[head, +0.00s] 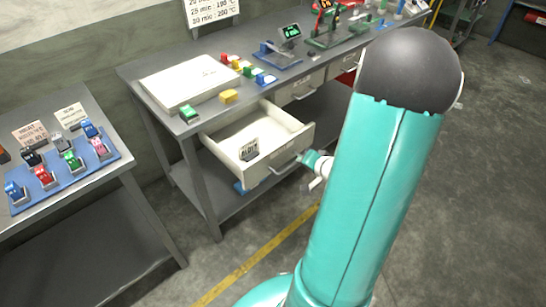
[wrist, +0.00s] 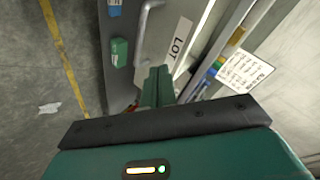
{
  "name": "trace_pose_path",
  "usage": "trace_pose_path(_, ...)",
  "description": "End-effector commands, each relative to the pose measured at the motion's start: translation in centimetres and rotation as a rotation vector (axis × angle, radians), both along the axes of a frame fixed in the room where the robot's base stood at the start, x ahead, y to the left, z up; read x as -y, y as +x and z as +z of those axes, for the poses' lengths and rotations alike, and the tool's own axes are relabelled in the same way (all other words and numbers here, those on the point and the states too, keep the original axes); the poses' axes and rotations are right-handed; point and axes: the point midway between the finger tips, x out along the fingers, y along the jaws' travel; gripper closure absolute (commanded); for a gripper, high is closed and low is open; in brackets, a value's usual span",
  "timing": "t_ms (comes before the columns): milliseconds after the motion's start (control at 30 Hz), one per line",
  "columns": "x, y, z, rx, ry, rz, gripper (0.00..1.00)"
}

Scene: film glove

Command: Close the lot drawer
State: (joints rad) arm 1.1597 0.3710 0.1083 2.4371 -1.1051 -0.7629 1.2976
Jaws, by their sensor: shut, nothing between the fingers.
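The lot drawer (head: 293,139) is pulled well out from under the grey workbench in the head view. Its pale front also fills the upper middle of the wrist view (wrist: 157,45), with a "LOT" label (wrist: 179,40) and a bar handle (wrist: 145,22). A small lettered card (head: 249,149) stands inside the drawer. My gripper (head: 312,161) is at the right end of the drawer front, close to the handle (head: 285,165). In the wrist view its green fingers (wrist: 157,76) are together and empty, pointing at the front below the label. I cannot tell whether they touch it.
The workbench top holds a white board (head: 190,82), coloured blocks (head: 229,96) and small devices. Another closed drawer (head: 300,88) lies to the right. A side table (head: 95,175) with a blue tray stands at the left. The floor in front is open.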

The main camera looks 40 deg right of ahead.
Motion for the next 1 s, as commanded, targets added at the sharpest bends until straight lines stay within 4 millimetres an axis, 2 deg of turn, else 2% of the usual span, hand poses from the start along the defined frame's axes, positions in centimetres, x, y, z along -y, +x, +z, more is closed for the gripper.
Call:
trace_pose_path(33, 0.2, -1.5, -1.7, 0.048, 0.101, -0.024, 1.00)
trace_pose_path(133, -0.4, -3.6, -3.3, 0.159, 0.285, -0.047, 1.00)
trace_pose_path(300, -1.3, -5.7, -4.1, 0.287, 0.489, -0.064, 1.00)
trace_pose_path(400, -1.6, -5.8, -4.2, 0.315, 0.531, -0.064, 1.00)
trace_pose_path(567, -1.8, -4.2, -4.6, 0.317, 0.535, -0.059, 1.00)
trace_pose_path(1000, -2.0, 4.2, -7.1, 0.315, 0.533, -0.059, 1.00)
